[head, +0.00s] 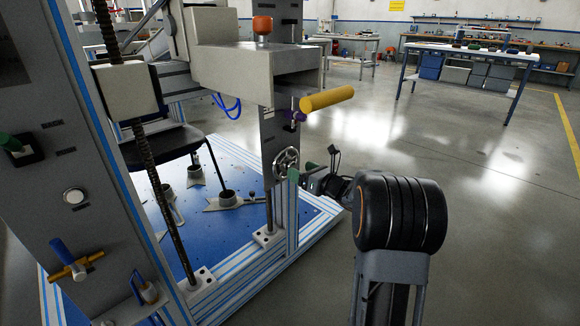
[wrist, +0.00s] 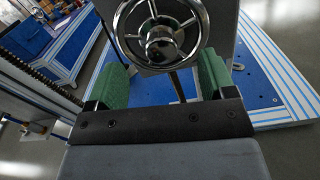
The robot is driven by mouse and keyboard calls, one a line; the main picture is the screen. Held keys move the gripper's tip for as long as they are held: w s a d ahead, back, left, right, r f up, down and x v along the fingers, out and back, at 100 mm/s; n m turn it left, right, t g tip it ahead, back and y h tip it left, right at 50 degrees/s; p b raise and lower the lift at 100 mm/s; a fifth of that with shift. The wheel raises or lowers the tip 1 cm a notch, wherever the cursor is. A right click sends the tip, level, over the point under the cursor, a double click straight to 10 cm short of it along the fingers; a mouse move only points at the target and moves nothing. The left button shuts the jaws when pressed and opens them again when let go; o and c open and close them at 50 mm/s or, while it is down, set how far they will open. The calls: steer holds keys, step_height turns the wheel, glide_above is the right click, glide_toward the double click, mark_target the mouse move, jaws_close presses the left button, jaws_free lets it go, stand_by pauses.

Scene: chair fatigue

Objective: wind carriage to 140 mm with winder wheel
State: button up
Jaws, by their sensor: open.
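The winder wheel (head: 286,162), a small chromed handwheel with spokes, is on the test rig's near right upright. It fills the top middle of the wrist view (wrist: 134,42), with its round hub facing me. My gripper (head: 300,176) is at the wheel's right side in the head view. In the wrist view its two green finger pads (wrist: 163,78) are open and apart, below the hub, with nothing seen between them but the upright's lower part. A large grey box (head: 235,70), which looks like the carriage, is above the wheel. No millimetre reading is legible.
A yellow cylinder handle (head: 327,98) juts out above my gripper. A threaded screw (head: 150,170) runs down the rig's left side. A blue base plate (head: 195,215) with a chair (head: 160,145) lies behind the uprights. The floor to the right is clear up to a workbench (head: 470,55).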

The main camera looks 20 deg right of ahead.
mark_target(293, 165)
steer(key=shift+w, duration=0.15)
steer(key=x, duration=0.4)
steer(key=shift+f, duration=0.15)
steer(key=shift+w+a, duration=0.2)
steer(key=shift+w, duration=0.15)
steer(key=shift+r, duration=0.25)
steer(key=shift+c, duration=0.3)
steer(key=shift+a, duration=0.1)
steer(key=c, duration=0.8)
steer(key=shift+o, duration=0.2)
steer(key=m+p, duration=0.2)
steer(key=m, duration=0.1)
steer(key=shift+r, duration=0.25)
steer(key=m, duration=0.3)
steer(key=shift+f+p, duration=0.15)
steer(key=shift+p, duration=0.25)
